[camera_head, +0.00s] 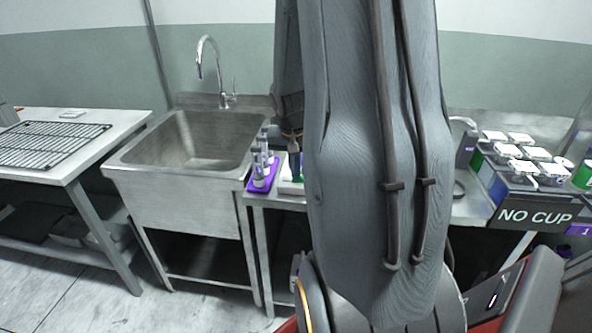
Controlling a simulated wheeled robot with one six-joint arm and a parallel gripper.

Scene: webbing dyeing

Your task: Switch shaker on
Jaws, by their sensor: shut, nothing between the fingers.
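I cannot make out the shaker for certain; my grey arm covers the middle of the picture and hides much of the bench behind it. My gripper (292,132) shows only in part at the left edge of the arm, dark and pointing down, shut and empty. Just below its tip is a small dark and green item (294,160) above a white-edged piece (289,187) on the bench. I cannot tell whether the gripper touches it.
A purple rack (258,188) with several capped tubes stands left of my gripper, beside a steel sink (178,180) with a tall faucet (205,62). A wire rack (45,145) lies on the left table.

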